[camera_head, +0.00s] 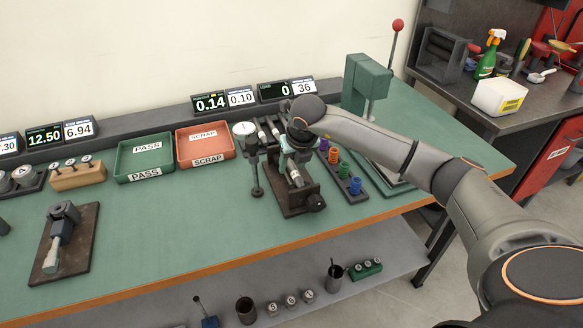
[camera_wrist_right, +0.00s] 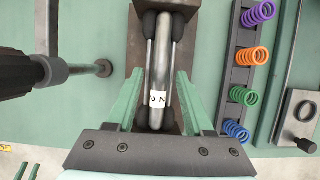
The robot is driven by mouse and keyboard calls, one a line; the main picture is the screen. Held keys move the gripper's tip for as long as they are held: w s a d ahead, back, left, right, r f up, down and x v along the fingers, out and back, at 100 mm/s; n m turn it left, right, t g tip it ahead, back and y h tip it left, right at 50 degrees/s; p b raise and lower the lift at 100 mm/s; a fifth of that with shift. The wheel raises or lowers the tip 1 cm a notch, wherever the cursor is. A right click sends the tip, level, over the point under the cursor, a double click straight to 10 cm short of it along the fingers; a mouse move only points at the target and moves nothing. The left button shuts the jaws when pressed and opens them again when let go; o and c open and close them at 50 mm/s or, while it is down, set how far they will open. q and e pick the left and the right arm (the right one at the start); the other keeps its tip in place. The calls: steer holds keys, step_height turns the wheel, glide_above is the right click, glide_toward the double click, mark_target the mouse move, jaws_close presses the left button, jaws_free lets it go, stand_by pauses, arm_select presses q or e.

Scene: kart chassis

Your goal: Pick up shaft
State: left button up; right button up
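The shaft (camera_wrist_right: 164,60) is a smooth grey metal rod with a white numbered label. It lies on a dark bench fixture (camera_wrist_right: 140,50), between pairs of black rounded supports. In the head view the labelled end of the shaft (camera_head: 296,178) shows below my right gripper (camera_head: 295,156), which partly hides the rest. In the right wrist view the green fingers of my right gripper (camera_wrist_right: 158,78) stand on either side of the shaft, with visible gaps. It is open and holds nothing. My left gripper is not in view.
A dial gauge stand (camera_head: 254,165) stands close to the left of the fixture. A rack of coloured springs (camera_head: 341,170) is close to the right. A green PASS tray (camera_head: 120,163) and a red SCRAP tray (camera_head: 181,150) lie further left. The bench front between is clear.

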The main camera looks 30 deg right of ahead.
jaws_close()
steer(key=shift+r, duration=0.1)
stand_by(1.1)
